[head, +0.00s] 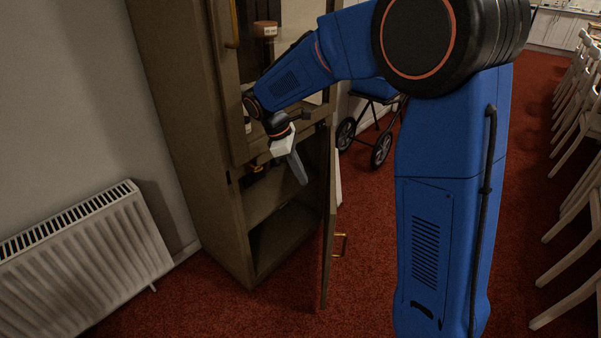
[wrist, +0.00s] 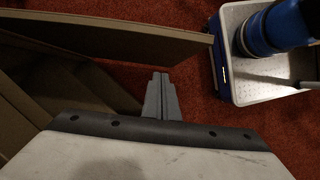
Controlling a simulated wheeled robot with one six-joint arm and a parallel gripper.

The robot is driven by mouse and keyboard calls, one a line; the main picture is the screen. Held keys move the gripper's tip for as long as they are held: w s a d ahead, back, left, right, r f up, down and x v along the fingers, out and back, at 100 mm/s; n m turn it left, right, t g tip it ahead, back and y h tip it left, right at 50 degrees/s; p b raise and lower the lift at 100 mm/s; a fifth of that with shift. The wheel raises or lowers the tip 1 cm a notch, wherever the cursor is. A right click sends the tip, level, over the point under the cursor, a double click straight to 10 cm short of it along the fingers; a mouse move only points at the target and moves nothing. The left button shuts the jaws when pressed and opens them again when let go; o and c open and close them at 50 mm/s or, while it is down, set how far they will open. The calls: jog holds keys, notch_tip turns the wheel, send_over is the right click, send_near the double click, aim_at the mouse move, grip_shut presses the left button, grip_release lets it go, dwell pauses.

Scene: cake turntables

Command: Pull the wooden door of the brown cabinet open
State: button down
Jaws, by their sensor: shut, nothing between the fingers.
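The brown cabinet (head: 182,120) stands against the wall at the centre left. Its lower wooden door (head: 328,225) is swung well open and shows nearly edge-on, with a brass handle (head: 341,245) on its outer face. The door also crosses the upper left of the wrist view (wrist: 120,38). My gripper (head: 301,178) is shut and empty, pointing down by the lower opening, on the inner side of the door. In the wrist view, the closed fingers (wrist: 161,80) show a gap to the door. I cannot tell whether any part of my arm touches it.
The cabinet's lower compartment (head: 275,222) is exposed and dark. Above it, shelves hold a few small items, and a brass handle (head: 233,22) sits on the upper front. A radiator (head: 80,245) is at left. Red carpet (head: 270,310) is clear in front; pale chairs line the right.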

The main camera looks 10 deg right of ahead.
jog(key=s+d+f, duration=0.2)
jog(key=d+f, duration=0.4)
jog(key=shift+f, duration=0.15)
jog(key=shift+d, duration=0.1)
dwell(0.3)
